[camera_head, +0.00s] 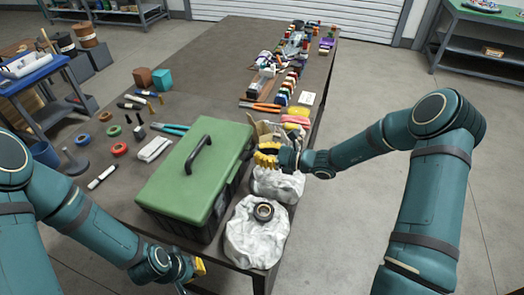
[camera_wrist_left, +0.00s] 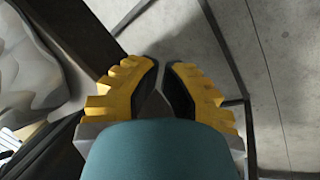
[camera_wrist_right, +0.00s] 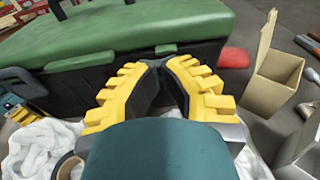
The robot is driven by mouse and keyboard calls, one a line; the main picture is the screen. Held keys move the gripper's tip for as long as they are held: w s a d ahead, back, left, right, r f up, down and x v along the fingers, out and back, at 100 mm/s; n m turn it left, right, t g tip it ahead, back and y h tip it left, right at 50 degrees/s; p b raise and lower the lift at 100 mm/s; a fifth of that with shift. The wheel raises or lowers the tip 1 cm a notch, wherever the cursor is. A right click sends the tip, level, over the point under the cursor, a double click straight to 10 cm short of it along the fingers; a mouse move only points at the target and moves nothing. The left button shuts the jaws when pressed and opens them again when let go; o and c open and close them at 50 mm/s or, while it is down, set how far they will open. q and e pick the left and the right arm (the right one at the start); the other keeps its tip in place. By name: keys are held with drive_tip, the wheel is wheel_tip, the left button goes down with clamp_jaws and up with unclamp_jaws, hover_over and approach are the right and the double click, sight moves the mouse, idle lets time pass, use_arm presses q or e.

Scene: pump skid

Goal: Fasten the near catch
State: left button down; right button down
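The toolbox has a green lid (camera_head: 200,165) and a dark body (camera_head: 170,226); the lid is down. In the right wrist view, a small green tab (camera_wrist_right: 166,48) sits at the lid's edge, just beyond my right fingertips. My right gripper (camera_wrist_right: 161,65) is beside the toolbox's right side, fingertips together and empty. My left gripper (camera_wrist_left: 161,66) is low by the table's near edge, empty, its tips nearly meeting over the floor. The near catch's fastening is unclear.
A white cloth bundle (camera_head: 250,236) bearing a dark ring (camera_head: 263,212) stands right of the toolbox, with another white bundle (camera_head: 278,184) behind it. An open cardboard box (camera_wrist_right: 272,82) is beyond. Tools and tape rolls lie left of the toolbox.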

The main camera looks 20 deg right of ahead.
sight(244, 146)
drive_tip(key=r+h+p, duration=0.1)
drive_tip(key=a+g+h+p, duration=0.1)
drive_tip(key=p, duration=0.1)
drive_tip(key=shift+w+r+g+p, duration=0.3)
drive_tip(key=shift+r, duration=0.1)
drive_tip(key=shift+w+a+g+h+p, duration=0.25)
drive_tip(key=shift+g+h+p, duration=0.3)
drive_tip(key=shift+h, duration=0.35)
drive_tip(key=shift+f, duration=0.1)
drive_tip(key=shift+r+p, duration=0.35)
drive_tip(key=shift+r, duration=0.45)
